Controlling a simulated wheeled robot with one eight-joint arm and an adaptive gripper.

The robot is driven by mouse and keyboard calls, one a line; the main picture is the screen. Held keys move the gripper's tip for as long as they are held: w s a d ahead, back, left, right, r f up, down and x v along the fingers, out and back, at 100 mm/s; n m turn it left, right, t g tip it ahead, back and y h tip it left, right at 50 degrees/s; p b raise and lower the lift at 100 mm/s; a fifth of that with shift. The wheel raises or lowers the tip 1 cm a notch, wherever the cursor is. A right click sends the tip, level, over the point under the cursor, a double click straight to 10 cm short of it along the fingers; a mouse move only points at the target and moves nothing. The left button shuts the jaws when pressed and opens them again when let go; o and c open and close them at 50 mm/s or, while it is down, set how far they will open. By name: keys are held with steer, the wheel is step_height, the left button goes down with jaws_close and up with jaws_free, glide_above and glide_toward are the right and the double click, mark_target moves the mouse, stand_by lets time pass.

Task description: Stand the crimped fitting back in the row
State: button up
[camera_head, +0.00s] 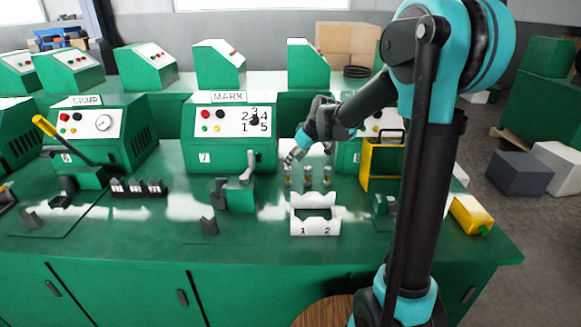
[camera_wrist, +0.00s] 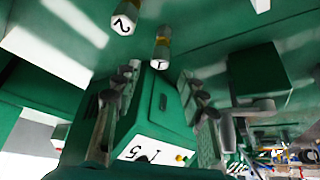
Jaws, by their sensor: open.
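Three small fittings with pale caps and brass-coloured bodies stand upright in a row on the green bench: the left one (camera_head: 287,175), the middle one (camera_head: 307,176) and the right one (camera_head: 327,175). I cannot tell which is the crimped one. My gripper (camera_head: 291,157) is just above the left end of the row. In the wrist view my gripper (camera_wrist: 158,78) is open, with nothing between its fingers. A fitting marked 1 (camera_wrist: 160,52) appears just beyond the fingertips, and one marked 2 (camera_wrist: 125,18) farther off. Neither is touched, as far as I see.
A white two-place cradle numbered 1 and 2 (camera_head: 315,226) stands in front of the row. The MARK machine (camera_head: 230,128) is behind left, the CRIMP machine (camera_head: 103,125) farther left. A yellow frame (camera_head: 380,166) stands right. The front bench strip is mostly clear.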

steer(key=v, duration=0.4)
steer(key=shift+s+d+r, duration=0.15)
steer(key=shift+r, duration=0.2)
stand_by(0.9)
